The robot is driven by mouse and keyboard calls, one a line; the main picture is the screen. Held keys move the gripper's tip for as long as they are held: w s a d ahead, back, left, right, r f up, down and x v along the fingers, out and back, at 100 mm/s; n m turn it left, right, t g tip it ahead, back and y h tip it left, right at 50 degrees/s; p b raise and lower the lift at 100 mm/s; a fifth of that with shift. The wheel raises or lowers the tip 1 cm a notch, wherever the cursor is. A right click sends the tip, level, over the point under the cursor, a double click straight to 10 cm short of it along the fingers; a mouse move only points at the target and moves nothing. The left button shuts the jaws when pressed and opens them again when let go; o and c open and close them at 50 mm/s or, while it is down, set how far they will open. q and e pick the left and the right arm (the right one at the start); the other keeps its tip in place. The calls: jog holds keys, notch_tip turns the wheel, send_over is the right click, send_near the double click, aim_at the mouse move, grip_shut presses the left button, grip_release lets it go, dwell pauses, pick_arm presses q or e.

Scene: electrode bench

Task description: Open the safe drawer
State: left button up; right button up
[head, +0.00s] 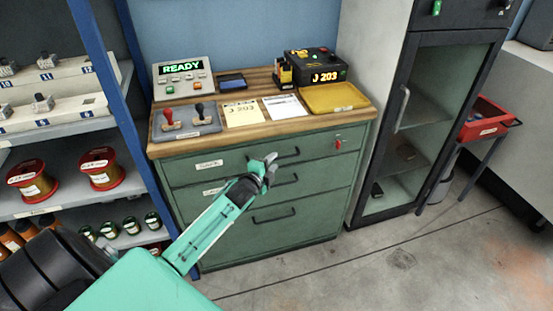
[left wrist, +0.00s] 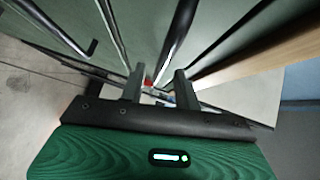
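The green cabinet (head: 225,240) has a stack of drawers with dark bar handles. The top drawer (head: 240,160) is shut; its label is too small to read, so I cannot tell which one is the safe drawer. Its handle (head: 289,154) is right beside my left gripper (head: 270,168). In the left wrist view, the left gripper (left wrist: 159,90) has its fingers apart, and a dark handle bar (left wrist: 181,32) runs down toward the gap between them. I cannot tell whether they touch it. A small red part (head: 338,143) sits on the top drawer's right side. My right gripper is out of view.
A shelf rack (head: 75,125) stands left, a glass-door cabinet (head: 415,120) right. The floor in front is clear.

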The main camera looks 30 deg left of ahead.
aim_at(276, 159)
pick_arm(q)
jog(key=shift+w+a+f, duration=0.1)
jog(key=shift+w+f, duration=0.05)
jog(key=shift+w, duration=0.7)
jog(key=shift+w+f, duration=0.15)
jog(key=shift+w, duration=0.7)
grip_shut()
